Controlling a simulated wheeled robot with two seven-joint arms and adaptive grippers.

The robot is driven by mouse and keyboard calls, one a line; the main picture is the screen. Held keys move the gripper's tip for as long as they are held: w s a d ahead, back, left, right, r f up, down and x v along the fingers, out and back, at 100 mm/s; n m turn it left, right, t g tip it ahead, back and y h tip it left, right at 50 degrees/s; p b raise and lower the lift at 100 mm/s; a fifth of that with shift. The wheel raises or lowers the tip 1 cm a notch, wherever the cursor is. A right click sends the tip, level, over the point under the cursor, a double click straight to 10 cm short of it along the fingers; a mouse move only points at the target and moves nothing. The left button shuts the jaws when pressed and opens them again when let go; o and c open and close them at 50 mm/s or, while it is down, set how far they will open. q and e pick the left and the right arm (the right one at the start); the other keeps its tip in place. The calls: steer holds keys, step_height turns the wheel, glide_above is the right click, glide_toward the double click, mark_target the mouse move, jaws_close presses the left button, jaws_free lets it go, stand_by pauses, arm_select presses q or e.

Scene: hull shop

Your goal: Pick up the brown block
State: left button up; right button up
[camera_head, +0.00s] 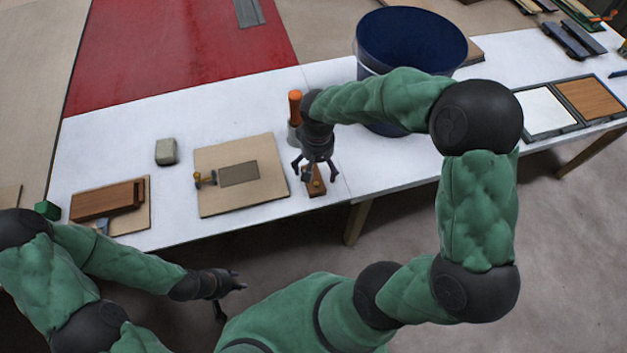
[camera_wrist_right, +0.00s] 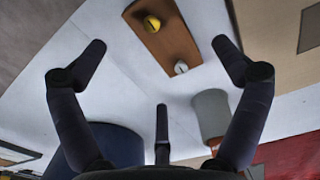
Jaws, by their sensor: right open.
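A small brown block (camera_head: 318,192) lies near the front edge of the white table, with a yellow knob on top.
A dark blue bucket (camera_head: 368,55) stands to the right. A larger wooden piece (camera_head: 100,201) and a grey lump (camera_head: 166,152) lie further left.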

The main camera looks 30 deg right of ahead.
mark_target(317, 177)
step_height(317, 177, down, 5)
steer(key=b, duration=0.3)
steer(key=shift+s+a+f, duration=0.1)
steer(key=c, duration=1.3)
steer(key=shift+r, duration=0.2)
